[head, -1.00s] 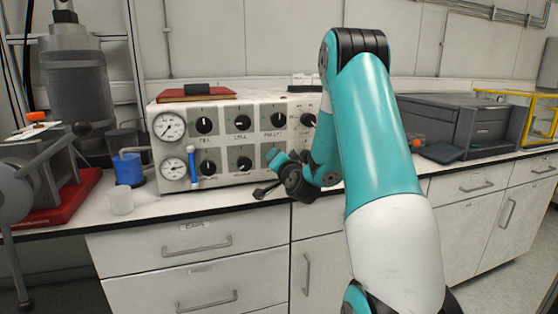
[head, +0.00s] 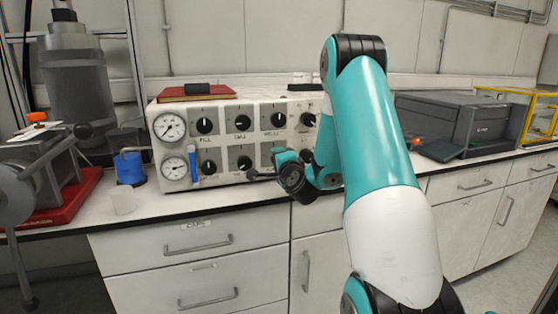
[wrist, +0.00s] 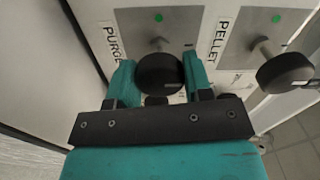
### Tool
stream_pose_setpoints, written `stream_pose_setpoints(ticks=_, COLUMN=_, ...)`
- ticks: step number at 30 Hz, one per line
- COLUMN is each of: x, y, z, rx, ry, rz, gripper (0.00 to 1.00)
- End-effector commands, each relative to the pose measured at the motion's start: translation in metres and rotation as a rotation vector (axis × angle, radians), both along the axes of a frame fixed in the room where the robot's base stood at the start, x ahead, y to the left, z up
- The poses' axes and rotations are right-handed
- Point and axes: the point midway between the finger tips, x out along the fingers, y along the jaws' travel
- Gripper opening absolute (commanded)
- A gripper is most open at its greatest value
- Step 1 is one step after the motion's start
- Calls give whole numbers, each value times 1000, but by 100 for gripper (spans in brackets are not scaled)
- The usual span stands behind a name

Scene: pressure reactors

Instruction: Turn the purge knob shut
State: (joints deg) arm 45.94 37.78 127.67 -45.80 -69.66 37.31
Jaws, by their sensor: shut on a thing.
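The purge knob (wrist: 159,72) is a black round knob on a thin shaft, with the label PURGE beside it in the wrist view. My gripper (wrist: 158,84) has one teal finger on each side of it and is shut on it. A green mark (wrist: 158,18) sits on the plate near the knob. I cannot tell the knob's pointer direction.
The pellet knob (wrist: 285,73) is close by on the panel. A red book (head: 196,93) lies on top. The bench in front of the panel is a narrow strip.

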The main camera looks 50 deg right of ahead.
Motion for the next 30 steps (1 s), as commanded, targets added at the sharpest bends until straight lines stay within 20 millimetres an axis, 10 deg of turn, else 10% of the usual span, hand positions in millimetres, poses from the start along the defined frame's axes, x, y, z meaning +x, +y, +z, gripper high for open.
stream_pose_setpoints(ticks=13, x=-1, y=2, z=-4, rx=16, ry=1, rz=3, gripper=23)
stream_pose_setpoints(ticks=14, x=-1, y=2, z=-4, rx=16, ry=1, rz=3, gripper=48)
stream_pose_setpoints(ticks=17, x=-1, y=1, z=-3, rx=15, ry=-1, rz=2, gripper=72)
stream_pose_setpoints(ticks=30, x=-5, y=8, z=-3, rx=10, ry=-3, rz=1, gripper=72)
